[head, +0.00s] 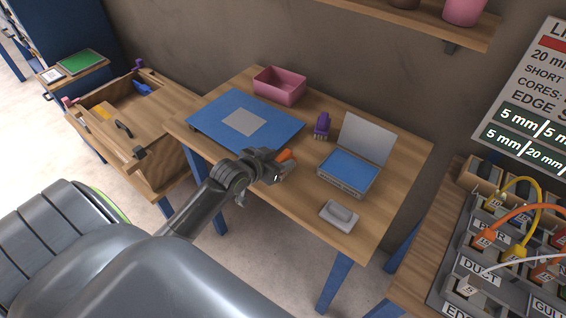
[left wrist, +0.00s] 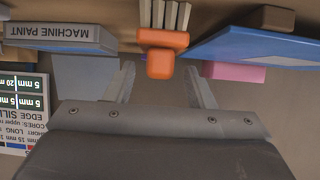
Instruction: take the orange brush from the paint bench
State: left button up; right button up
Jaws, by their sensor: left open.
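The orange brush (head: 285,155) is on the paint bench (head: 386,190), mostly hidden behind my left gripper (head: 272,168) in the head view. In the left wrist view the brush (left wrist: 163,40) has an orange body and pale bristles pointing to the top of the picture. My left gripper (left wrist: 160,72) is open. Its fingers are spread to either side of the orange handle end, with gaps visible on both sides. I cannot tell how far the handle reaches between them. My right gripper is not in view.
A wooden drawer unit (head: 170,166) is at left, a cable-filled rack (head: 450,285) at right.

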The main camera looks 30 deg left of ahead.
aim_at(287, 154)
pick_arm(q)
jog(key=shift+x, duration=1.35)
jog(key=c, duration=0.7)
jog(key=shift+r, duration=0.1)
